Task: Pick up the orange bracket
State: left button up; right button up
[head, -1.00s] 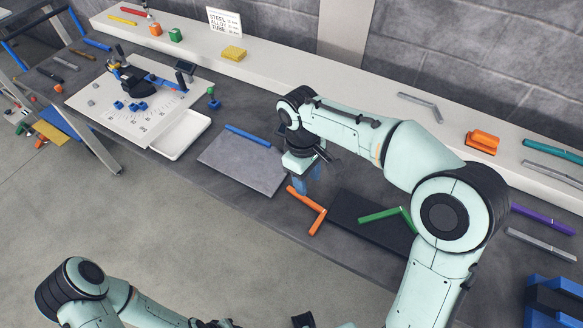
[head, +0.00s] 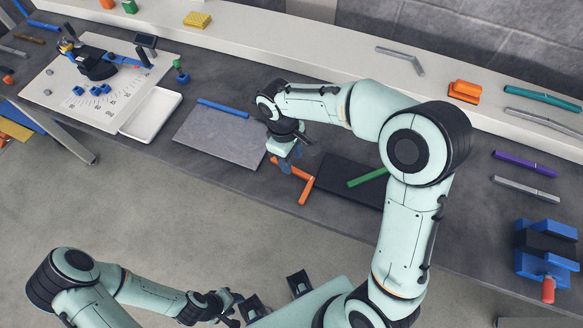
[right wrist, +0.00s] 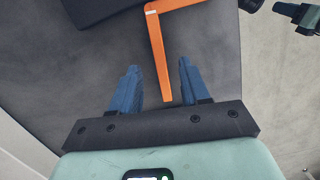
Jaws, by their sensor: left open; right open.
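The orange bracket (head: 306,191) is L-shaped and lies on the dark bench, just left of a black mat. My right gripper (head: 285,163) points down over its far leg. In the right wrist view, that leg of the bracket (right wrist: 158,55) runs between the two blue fingers of my right gripper (right wrist: 157,74). They are apart, with a gap on each side of the leg. I cannot tell how high the fingertips are above the bench. My left gripper (head: 230,308) is low in the head view, away from the bench; its fingers are not clear.
A black mat (head: 336,183) holds a green bracket (head: 367,178), partly hidden by my right arm. A grey plate (head: 222,138) and blue bar (head: 223,108) lie to the left. A blue and black fixture (head: 545,250) stands at the right. A white ledge (head: 330,58) runs behind.

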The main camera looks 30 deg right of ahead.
aim_at(293, 168)
jog(key=f, duration=0.3)
jog(key=shift+s+d+f, duration=0.15)
jog(key=shift+s+f, duration=0.05)
pick_arm(q)
jog(key=shift+f, duration=0.15)
pick_arm(e)
jog(key=shift+c, duration=0.4)
grip_shut()
jog(key=shift+r, duration=0.1)
